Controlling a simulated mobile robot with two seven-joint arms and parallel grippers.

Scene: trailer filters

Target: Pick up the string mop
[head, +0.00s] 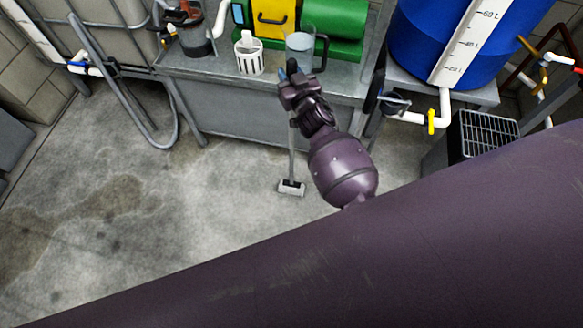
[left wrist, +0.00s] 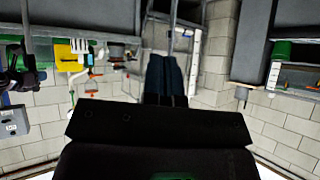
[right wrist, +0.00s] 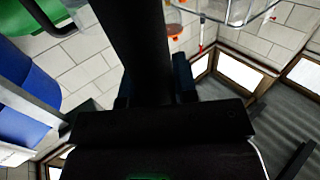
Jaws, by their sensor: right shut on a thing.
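The string mop (head: 291,187) shows in the head view as a thin grey handle with a dark clamp and a pale, blocky head low over the concrete floor. I cannot tell if the head touches the floor. My right gripper (head: 289,77) is shut on the upper handle, in front of the workbench. In the right wrist view a broad dark bar, seemingly the handle (right wrist: 147,45), runs up between the fingers (right wrist: 153,90). My left gripper (left wrist: 166,78) shows only in the left wrist view, with its dark blue fingers together and nothing seen between them.
The grey workbench (head: 270,118) stands behind the mop, with a clear jug (head: 299,48), a white slotted cup (head: 249,58) and a green-and-yellow unit. A blue tank (head: 415,35) and a valve pipe (head: 436,115) stand to the right. The floor at left is open.

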